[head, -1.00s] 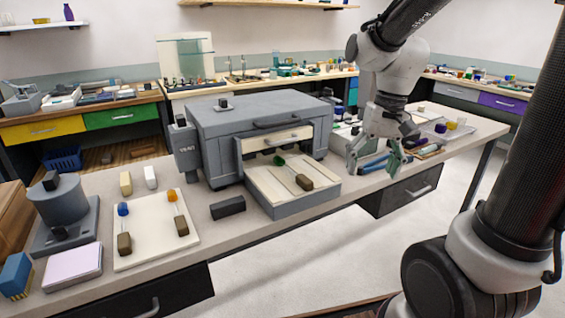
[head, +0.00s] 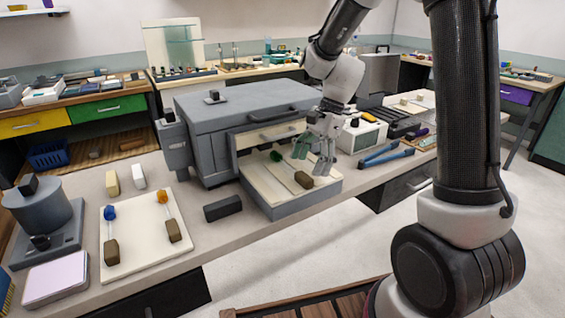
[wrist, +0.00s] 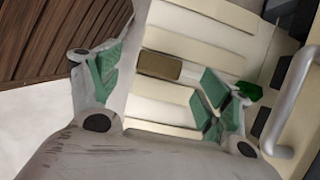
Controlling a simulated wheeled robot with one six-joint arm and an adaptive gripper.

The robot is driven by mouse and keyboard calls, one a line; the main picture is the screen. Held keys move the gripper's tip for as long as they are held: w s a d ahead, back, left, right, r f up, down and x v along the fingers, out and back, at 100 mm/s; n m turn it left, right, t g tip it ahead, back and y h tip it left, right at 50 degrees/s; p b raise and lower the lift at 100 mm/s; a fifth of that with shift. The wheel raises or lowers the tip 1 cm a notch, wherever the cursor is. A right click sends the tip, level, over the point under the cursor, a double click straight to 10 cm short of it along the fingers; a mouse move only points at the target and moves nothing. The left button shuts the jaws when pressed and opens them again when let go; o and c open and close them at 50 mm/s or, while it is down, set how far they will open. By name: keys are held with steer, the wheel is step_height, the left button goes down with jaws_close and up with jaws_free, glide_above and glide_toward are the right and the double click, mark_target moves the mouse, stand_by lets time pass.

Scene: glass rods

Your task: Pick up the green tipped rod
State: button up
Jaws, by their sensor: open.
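The green tipped rod lies in the pulled-out tray (head: 283,207) of the grey oven-like box (head: 243,118). Its green tip (head: 277,155) is toward the box and its brown block handle (head: 303,179) is toward the tray's front. In the wrist view the brown handle (wrist: 160,66) lies between the fingers, and the green tip (wrist: 249,90) shows beyond the right finger. The thin shaft is partly hidden by that finger. My gripper (head: 313,160) is open and empty above the tray's right part, apart from the rod as far as I can tell.
A cream board (head: 142,231) to the left holds a blue tipped rod (head: 110,236) and an orange tipped rod (head: 168,218). A black block (head: 223,208) lies between board and tray. Blue-handled tools (head: 386,155) lie right of the tray. A metal handle (wrist: 293,105) is close to my right finger.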

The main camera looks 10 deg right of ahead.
mark_target(305, 176)
steer(key=x, duration=0.3)
steer(key=shift+f, duration=0.15)
steer(key=shift+s, duration=0.1)
steer(key=c, duration=1)
